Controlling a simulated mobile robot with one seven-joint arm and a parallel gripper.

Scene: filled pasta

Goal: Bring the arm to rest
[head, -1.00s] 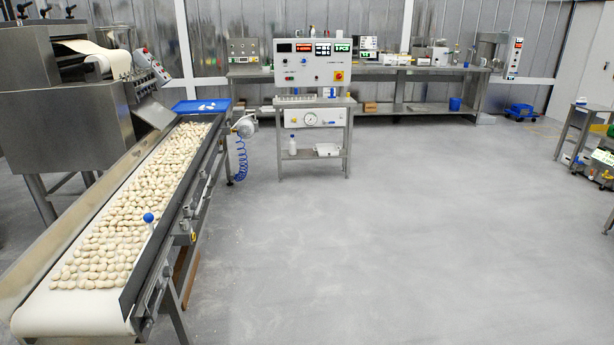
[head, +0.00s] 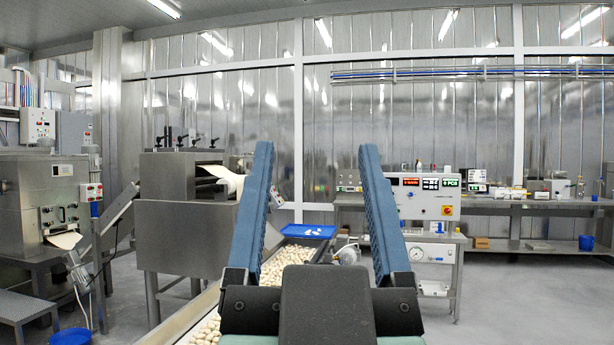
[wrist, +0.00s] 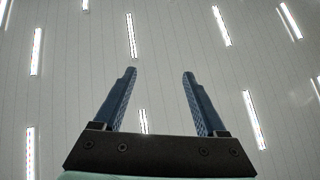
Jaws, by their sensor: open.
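My gripper (head: 311,150) stands up in the middle of the head view, its two blue fingers spread apart. It is open, with nothing between the fingers. In the wrist view my gripper (wrist: 159,72) is also open and empty, pointing up at the ceiling and its strip lights. It touches nothing in either view. Its dark base hides part of the conveyor behind it.
A conveyor (head: 184,322) with many pasta pieces runs behind my gripper, a blue tray (head: 309,231) at its far end. A steel machine (head: 184,222) stands left. A control panel (head: 426,197) and a long bench (head: 530,204) stand right. Floor at right is clear.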

